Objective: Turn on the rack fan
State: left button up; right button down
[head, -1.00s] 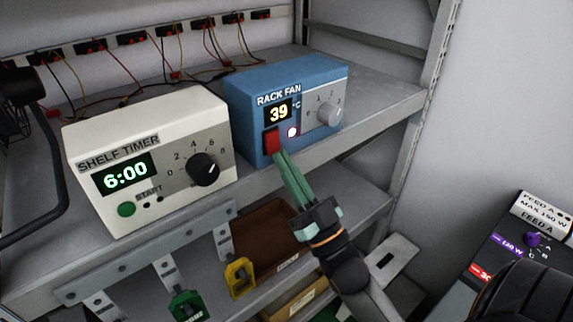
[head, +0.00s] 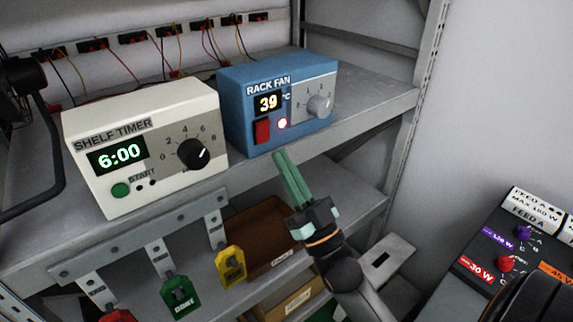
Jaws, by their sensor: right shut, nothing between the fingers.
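The rack fan unit (head: 240,105) is a blue box on the shelf, right of the shelf timer. Its display (head: 268,102) reads 39 °C. A red rocker switch (head: 262,131) sits below the display, and a small round light (head: 282,124) beside it glows red-white. A grey knob (head: 319,106) is on its right side. My right gripper (head: 281,157) is shut and empty, with its green fingertips just below and in front of the fan box, apart from the switch. My left gripper is not in view.
The white shelf timer (head: 150,110) shows 6:00 at left. Hanging tags, yellow (head: 231,266) and green (head: 180,296), are below the shelf edge. A brown tray (head: 262,232) is on the lower shelf. A dark feed panel (head: 480,245) stands at right.

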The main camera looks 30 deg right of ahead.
pick_arm(q)
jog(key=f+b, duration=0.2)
jog(key=b, duration=0.1)
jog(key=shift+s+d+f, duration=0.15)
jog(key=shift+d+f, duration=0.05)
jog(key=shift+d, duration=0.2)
pick_arm(e)
jog(key=w+f+v, duration=0.1)
jog(key=v, duration=0.9)
jog(key=shift+f, duration=0.2)
jog(key=shift+s, duration=0.1)
